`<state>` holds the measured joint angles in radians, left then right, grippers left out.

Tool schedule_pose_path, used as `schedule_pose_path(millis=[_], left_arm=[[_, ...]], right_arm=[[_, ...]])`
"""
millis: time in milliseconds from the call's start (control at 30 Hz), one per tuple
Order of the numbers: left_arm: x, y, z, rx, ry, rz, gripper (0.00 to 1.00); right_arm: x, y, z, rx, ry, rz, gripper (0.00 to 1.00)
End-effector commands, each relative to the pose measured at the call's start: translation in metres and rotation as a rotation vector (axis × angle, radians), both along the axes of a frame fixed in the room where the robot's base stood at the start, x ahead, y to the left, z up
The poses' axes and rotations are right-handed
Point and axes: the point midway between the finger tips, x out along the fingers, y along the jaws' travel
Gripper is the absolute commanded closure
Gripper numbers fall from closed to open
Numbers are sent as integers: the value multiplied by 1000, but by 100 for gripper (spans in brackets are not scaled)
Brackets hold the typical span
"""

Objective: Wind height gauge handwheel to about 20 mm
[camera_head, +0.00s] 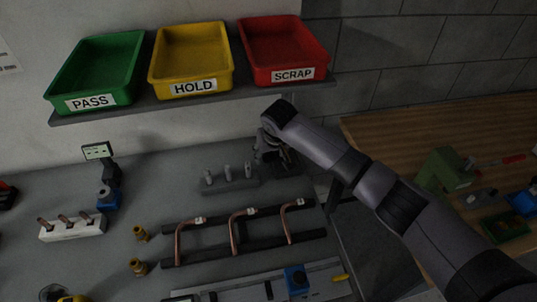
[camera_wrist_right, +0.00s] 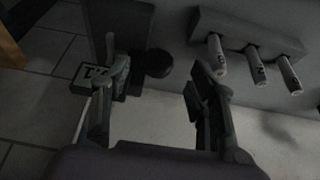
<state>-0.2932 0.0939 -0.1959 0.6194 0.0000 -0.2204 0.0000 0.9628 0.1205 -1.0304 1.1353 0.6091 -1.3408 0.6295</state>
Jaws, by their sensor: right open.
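In the right wrist view, the height gauge appears as a dark upright post (camera_wrist_right: 118,30) with a small display (camera_wrist_right: 92,76) whose reading I cannot make out. A round black knob, which looks like the handwheel (camera_wrist_right: 158,63), sticks out beside the post. My right gripper (camera_wrist_right: 160,78) is open, and the knob shows between its fingertips in the picture. I cannot tell how deep the gap is; no contact shows. In the head view my right gripper (camera_head: 280,157) is at the bench's back right and largely hides the gauge. My left gripper is not in view.
A block with three grey pegs (camera_head: 230,178) stands just left of the gripper; it also shows in the wrist view (camera_wrist_right: 240,32). Above is a shelf (camera_head: 200,98) with green (camera_head: 100,70), yellow (camera_head: 190,58) and red (camera_head: 283,48) trays. Copper tubes (camera_head: 235,232) lie on a rack in front.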

Motion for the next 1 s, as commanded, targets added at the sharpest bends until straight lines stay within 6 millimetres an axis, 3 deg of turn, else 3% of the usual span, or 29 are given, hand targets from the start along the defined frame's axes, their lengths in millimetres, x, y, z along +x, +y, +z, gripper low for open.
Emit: schedule_pose_path(millis=[67,200,433,867,1000], left_arm=[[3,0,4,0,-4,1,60],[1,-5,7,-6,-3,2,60],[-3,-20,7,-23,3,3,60],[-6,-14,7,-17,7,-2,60],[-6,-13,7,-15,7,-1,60]], right_arm=[[11,2,2,-1,-1,-2,47],[17,3,-20,-3,2,-1,47],[25,5,-41,-1,2,0,47],[27,5,-46,0,-1,0,47],[27,5,-46,-1,0,0,56]])
